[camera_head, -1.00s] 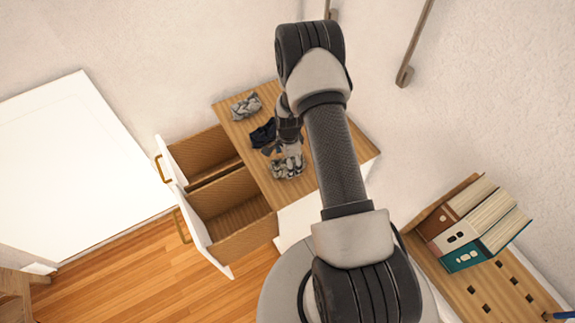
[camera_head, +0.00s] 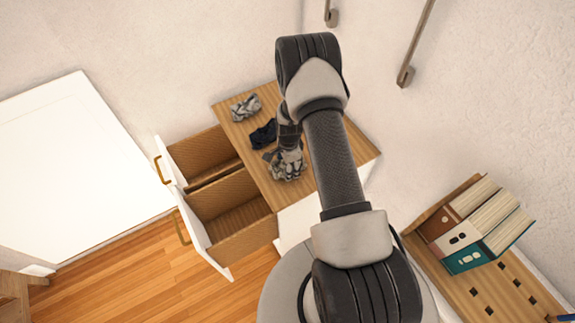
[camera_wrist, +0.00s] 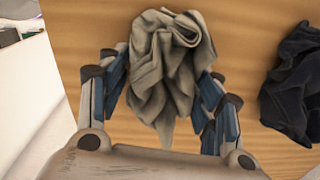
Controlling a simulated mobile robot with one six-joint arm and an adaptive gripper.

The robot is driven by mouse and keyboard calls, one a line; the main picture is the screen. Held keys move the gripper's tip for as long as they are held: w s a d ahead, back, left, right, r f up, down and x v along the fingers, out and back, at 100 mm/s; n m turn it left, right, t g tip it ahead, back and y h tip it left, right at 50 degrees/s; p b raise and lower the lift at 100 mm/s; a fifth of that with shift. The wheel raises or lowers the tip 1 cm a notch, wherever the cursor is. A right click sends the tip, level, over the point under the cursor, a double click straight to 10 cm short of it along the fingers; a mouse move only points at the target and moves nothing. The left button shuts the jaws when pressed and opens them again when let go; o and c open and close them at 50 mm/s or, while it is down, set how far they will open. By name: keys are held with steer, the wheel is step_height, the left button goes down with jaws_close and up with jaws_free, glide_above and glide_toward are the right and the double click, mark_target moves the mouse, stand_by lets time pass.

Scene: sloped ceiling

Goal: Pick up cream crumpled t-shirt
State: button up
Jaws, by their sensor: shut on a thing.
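The cream crumpled t-shirt (camera_wrist: 165,75) is bunched on the wooden top of the drawer unit, between the blue-padded fingers of my gripper (camera_wrist: 165,80) in the wrist view. The fingers are shut on its two sides. In the head view the t-shirt (camera_head: 288,174) looks greyish and lies near the front part of the top. My gripper (camera_head: 284,160) is right over it and hides part of it. I see no clear gap between the t-shirt and the wood.
A dark crumpled cloth (camera_head: 263,134) lies close beside, also in the wrist view (camera_wrist: 294,85). Another greyish cloth (camera_head: 246,107) lies farther back on the wooden top (camera_head: 232,124). Two drawers (camera_head: 232,206) stand open to the left. Binders (camera_head: 470,225) stand on a shelf at right.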

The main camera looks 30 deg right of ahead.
steer(key=c, duration=0.4)
steer(key=shift+r, duration=0.1)
